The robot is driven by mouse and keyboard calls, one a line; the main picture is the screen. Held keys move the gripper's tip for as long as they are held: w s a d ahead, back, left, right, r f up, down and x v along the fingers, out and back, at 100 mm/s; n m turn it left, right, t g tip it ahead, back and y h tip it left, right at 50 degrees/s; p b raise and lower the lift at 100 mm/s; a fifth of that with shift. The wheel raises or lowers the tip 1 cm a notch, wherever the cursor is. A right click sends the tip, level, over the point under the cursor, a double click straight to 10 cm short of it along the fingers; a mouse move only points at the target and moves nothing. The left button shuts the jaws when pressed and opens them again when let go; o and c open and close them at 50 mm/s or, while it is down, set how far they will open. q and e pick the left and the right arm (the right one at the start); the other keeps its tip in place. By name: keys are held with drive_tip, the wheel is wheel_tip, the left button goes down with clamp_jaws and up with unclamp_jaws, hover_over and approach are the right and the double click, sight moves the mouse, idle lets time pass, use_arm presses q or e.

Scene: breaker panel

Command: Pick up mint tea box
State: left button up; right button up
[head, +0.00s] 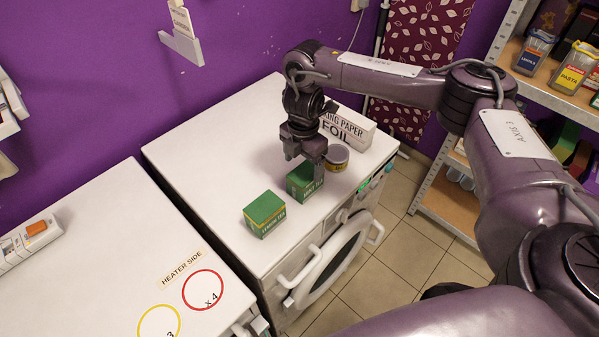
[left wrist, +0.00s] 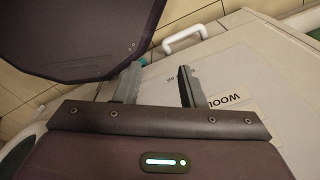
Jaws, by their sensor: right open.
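Two green tea boxes stand near the front edge of the white washing machine top (head: 215,165). The right one, whose small label appears to read mint tea, is the mint tea box (head: 301,187). The other tea box (head: 264,214) stands to its left, apart from it. My right gripper (head: 306,165) is open and points down at the mint tea box, its fingers overlapping the box's top in the head view. I cannot tell whether they touch it. My left gripper (left wrist: 158,84) shows only in the left wrist view, open with nothing between its fingers.
A round tin (head: 337,158) stands close to the right of the mint tea box. A white counter (head: 100,245) with coloured circles is at left; shelves (head: 560,95) stand at right.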

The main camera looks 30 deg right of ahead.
sight(305, 180)
drive_tip(key=shift+s+f, duration=0.2)
drive_tip(key=shift+f, duration=0.25)
drive_tip(key=shift+s+f, duration=0.2)
drive_tip(key=shift+f, duration=0.25)
drive_tip(key=shift+s+f+p, duration=0.1)
drive_tip(key=shift+f+p, duration=0.25)
wheel_tip(305, 180, down, 5)
drive_tip(key=shift+d+r+p, duration=0.15)
drive_tip(key=shift+r+p, duration=0.05)
drive_tip(key=shift+p, duration=0.5)
drive_tip(key=c, duration=1.1)
drive_tip(key=shift+r, duration=0.15)
